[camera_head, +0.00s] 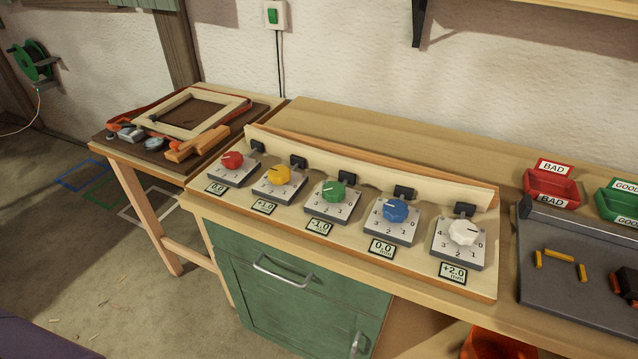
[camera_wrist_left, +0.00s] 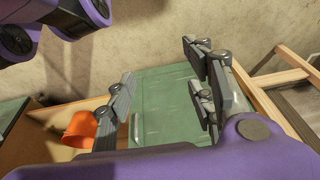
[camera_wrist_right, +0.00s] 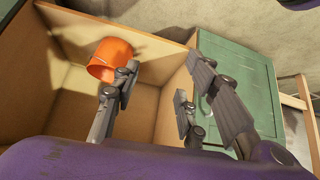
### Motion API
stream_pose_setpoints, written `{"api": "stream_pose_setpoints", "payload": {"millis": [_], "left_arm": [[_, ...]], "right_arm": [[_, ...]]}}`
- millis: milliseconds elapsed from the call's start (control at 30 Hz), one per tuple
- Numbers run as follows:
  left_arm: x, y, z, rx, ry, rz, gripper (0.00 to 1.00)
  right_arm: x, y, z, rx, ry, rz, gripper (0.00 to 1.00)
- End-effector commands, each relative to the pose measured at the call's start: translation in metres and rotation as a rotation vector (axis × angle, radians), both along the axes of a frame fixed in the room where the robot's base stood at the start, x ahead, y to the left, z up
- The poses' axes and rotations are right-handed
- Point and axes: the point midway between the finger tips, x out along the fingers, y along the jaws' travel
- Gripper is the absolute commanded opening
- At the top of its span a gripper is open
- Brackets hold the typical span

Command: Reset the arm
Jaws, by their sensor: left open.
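In the left wrist view my left gripper (camera_wrist_left: 160,95) is open and empty, its fingers apart in front of the green cabinet (camera_wrist_left: 165,100). In the right wrist view my right gripper (camera_wrist_right: 160,92) is open and empty, facing the open wooden compartment (camera_wrist_right: 75,92) under the bench. Neither gripper shows in the head view. There the bench carries a board with a red knob (camera_head: 232,161), a yellow knob (camera_head: 279,175), a green knob (camera_head: 333,191), a blue knob (camera_head: 395,210) and a white knob (camera_head: 463,233). Each has a number label below it.
An orange bucket (camera_wrist_right: 108,60) is in the compartment. A grey tray (camera_head: 575,300) with yellow pieces, a red BAD bin (camera_head: 551,188) and a green GOOD bin (camera_head: 618,204) are at the right. A side table (camera_head: 100,143) holds a wooden frame (camera_head: 190,97) and tools.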

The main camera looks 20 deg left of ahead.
Motion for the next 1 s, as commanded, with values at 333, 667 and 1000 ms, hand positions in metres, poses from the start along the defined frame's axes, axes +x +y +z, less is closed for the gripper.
{"api": "stream_pose_setpoints", "payload": {"millis": [333,667,1000], "left_arm": [[0.025,-0.018,-0.087,-0.036,-0.304,-0.016,0.49],[0.047,-0.023,-0.012,-0.052,-0.392,-0.010,0.49],[0.082,-0.025,0.058,-0.067,-0.485,-0.003,0.49]], "right_arm": [[-0.007,0.004,-0.049,0.000,0.028,0.011,0.40],[0.031,0.007,0.040,0.015,-0.060,0.003,0.40],[0.041,0.010,0.096,0.031,-0.104,0.002,0.40]]}}
